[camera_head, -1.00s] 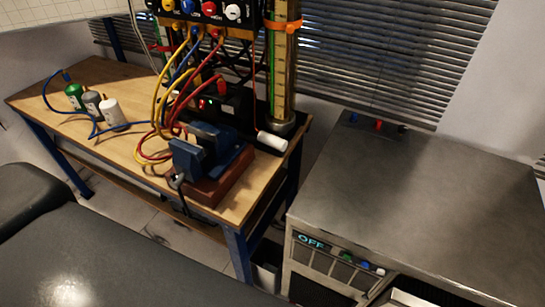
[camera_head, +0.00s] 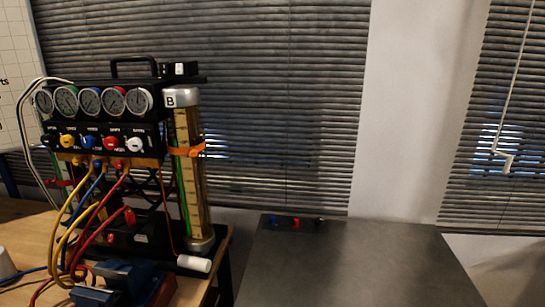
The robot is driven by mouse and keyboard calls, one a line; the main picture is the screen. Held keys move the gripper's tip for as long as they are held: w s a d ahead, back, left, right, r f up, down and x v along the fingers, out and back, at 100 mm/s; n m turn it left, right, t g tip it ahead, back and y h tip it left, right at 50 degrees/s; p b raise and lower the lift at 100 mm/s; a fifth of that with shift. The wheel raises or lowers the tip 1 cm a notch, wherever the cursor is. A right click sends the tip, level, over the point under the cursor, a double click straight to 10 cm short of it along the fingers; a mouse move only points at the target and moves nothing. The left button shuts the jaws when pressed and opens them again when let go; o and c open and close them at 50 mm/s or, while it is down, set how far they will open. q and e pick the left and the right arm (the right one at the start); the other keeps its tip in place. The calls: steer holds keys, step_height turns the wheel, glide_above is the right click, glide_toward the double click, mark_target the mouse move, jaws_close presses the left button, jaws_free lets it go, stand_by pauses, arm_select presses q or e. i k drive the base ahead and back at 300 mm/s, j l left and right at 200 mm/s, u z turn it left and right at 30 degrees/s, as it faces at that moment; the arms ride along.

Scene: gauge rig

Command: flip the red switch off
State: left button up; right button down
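A small red part (camera_head: 130,216), possibly the red switch, shows on the black box (camera_head: 150,236) under the gauge rig. It is too small to tell its position. A red knob (camera_head: 111,143) sits in the row of coloured knobs on the gauge panel. A small red part (camera_head: 296,223) also stands at the back edge of the metal cabinet. Neither of my grippers is in view.
The gauge rig (camera_head: 100,103) stands on a wooden table (camera_head: 22,212), with yellow, blue and red hoses hanging in front. A blue vise (camera_head: 125,275) is at the bottom left. The metal cabinet top (camera_head: 350,265) is mostly clear. A white cylinder (camera_head: 194,263) lies near the table's right edge.

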mark_target(111, 238)
steer(key=u, duration=1.25)
